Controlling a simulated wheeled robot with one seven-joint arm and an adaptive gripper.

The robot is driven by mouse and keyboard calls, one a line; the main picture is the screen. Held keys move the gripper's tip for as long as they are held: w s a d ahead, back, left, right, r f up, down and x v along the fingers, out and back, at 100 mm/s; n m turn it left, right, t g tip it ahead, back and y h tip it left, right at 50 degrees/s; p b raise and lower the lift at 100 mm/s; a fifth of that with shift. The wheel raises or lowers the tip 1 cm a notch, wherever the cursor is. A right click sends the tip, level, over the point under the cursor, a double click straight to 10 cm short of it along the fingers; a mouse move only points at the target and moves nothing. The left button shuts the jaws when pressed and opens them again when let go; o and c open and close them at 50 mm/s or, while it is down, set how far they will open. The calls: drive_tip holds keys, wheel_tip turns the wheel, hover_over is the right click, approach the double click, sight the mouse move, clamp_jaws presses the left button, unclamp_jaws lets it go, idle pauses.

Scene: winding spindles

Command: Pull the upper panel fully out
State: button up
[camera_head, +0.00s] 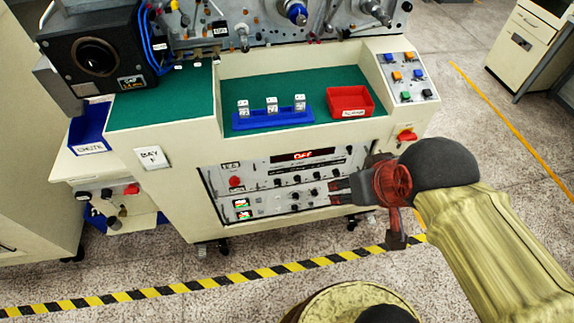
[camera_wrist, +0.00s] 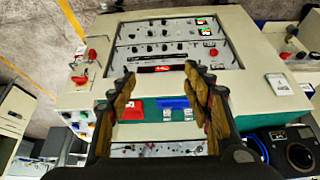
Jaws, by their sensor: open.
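The upper panel (camera_head: 258,168) is the top unit of the rack in the cream cabinet front. It carries a red "OFF" display and sits among the other panels. In the wrist view the rack is inverted, and the upper panel (camera_wrist: 145,58) lies nearest my fingers, with its display between the two fingertips. My gripper (camera_head: 334,192) is open and empty, in front of the right part of the rack in the head view. Its fingers also show in the wrist view (camera_wrist: 160,72). I cannot tell how far the fingertips are from the panel.
Lower panels (camera_head: 268,204) with knobs and small screens sit below. A green worktop above holds a blue rack (camera_head: 272,120) and a red tray (camera_head: 350,102). A red rotary switch (camera_head: 407,135) is on the cabinet's right front.

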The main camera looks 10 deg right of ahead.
drive_tip(key=c, duration=0.3)
idle(0.4)
